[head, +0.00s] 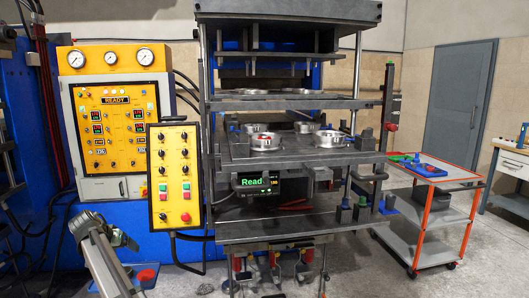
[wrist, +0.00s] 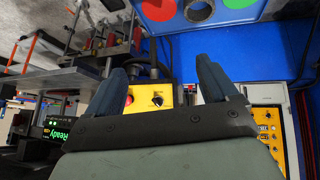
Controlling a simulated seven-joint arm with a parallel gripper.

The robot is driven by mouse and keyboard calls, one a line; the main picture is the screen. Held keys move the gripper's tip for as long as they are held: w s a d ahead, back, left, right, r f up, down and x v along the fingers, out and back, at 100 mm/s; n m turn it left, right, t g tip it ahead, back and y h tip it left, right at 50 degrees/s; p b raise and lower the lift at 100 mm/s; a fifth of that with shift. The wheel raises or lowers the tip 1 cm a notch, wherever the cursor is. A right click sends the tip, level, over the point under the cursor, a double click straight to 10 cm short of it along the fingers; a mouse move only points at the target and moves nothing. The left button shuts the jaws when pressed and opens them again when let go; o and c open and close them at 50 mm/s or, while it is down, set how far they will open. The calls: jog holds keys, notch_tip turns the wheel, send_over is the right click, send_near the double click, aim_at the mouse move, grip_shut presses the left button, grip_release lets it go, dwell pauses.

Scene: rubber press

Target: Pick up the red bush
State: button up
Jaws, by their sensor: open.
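A yellow button box (head: 175,175) stands between my arm and the press. More metal rings (head: 328,139), some with blue pieces, share the plate. A press plate (head: 290,104) hangs above. An orange-framed trolley (head: 417,215) with coloured parts stands right. A blue panel with coloured circles (wrist: 235,20) shows in the wrist view.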

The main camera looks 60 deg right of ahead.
jog(key=s+d+r+m, duration=0.1)
jog(key=d+r+m, duration=0.1)
jog(key=d+r, duration=0.6)
jog(key=d+r+m+h, duration=0.15)
jog(key=d+r, duration=0.25)
jog(key=r, duration=0.8)
jog(key=s+d+r+m, duration=0.1)
jog(key=d+r+m, duration=0.1)
jog(key=d+r, duration=0.6)
jog(key=s+d+r+m+g+y, duration=0.2)
jog(key=s+d+r, duration=0.75)
jog(key=d, duration=0.45)
jog(key=s+d+r+m+g+y, duration=0.1)
jog(key=s+d+r+m+y, duration=0.1)
jog(key=s+d+r, duration=0.8)
jog(key=x, duration=0.3)
jog(key=d+x, duration=0.1)
jog(key=x, duration=0.3)
jog(key=s+d+r+x, duration=0.1)
jog(key=x, duration=0.2)
jog(key=shift+d+f, duration=0.3)
jog(key=shift+f, duration=0.1)
jog(key=shift+g+h, duration=0.25)
jog(key=shift+g, duration=0.05)
jog(key=shift+x, duration=2.6)
jog(key=shift+s+a, duration=0.15)
jog(key=shift+s, duration=0.05)
jog(key=shift+c, duration=0.2)
jog(key=shift+f, duration=0.2)
jog(key=c, duration=1.1)
